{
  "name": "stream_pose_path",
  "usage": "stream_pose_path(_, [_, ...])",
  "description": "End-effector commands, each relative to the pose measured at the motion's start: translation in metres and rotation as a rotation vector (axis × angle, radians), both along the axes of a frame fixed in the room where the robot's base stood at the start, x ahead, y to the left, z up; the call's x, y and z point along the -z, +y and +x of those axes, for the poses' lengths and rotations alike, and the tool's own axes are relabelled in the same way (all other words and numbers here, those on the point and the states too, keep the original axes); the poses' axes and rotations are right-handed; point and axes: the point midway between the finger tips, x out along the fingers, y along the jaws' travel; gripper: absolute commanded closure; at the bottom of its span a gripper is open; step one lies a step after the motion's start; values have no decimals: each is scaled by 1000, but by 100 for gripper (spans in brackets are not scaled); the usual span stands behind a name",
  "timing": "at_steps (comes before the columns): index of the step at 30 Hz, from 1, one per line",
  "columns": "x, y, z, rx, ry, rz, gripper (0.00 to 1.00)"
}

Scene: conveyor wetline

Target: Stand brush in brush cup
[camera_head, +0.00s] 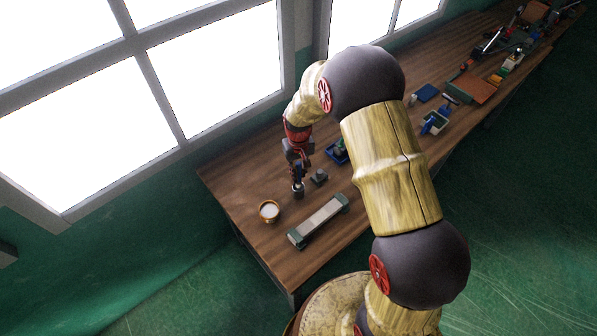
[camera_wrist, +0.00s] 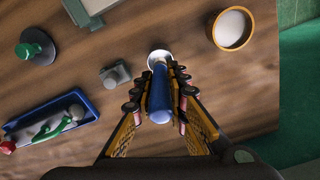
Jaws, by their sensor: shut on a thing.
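My gripper (camera_head: 298,177) is shut on the blue handle of the brush (camera_wrist: 160,95). In the wrist view, my gripper's fingers (camera_wrist: 160,82) close on both sides of the handle. A pale round part shows at the handle's far end; in the head view the low end looks dark grey. The brush looks roughly upright, and I cannot tell whether it touches the table. A round cup with a yellow-brown rim and pale inside (camera_head: 269,211), likely the brush cup, stands apart from the brush on the table. It also shows in the wrist view (camera_wrist: 232,28), upper right.
A small grey block (camera_wrist: 114,74) sits near the brush. A small conveyor (camera_head: 318,220) lies in front. A blue tray (camera_wrist: 50,122) holds green and red items, and a green round piece (camera_wrist: 35,47) stands near it. The wooden table (camera_head: 235,185) is bare around the cup.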

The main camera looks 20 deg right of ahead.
Motion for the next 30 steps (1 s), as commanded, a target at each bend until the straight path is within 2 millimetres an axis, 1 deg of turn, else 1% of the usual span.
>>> stream_pose_path(30, [22, 0, 0, 0, 0, 0, 100])
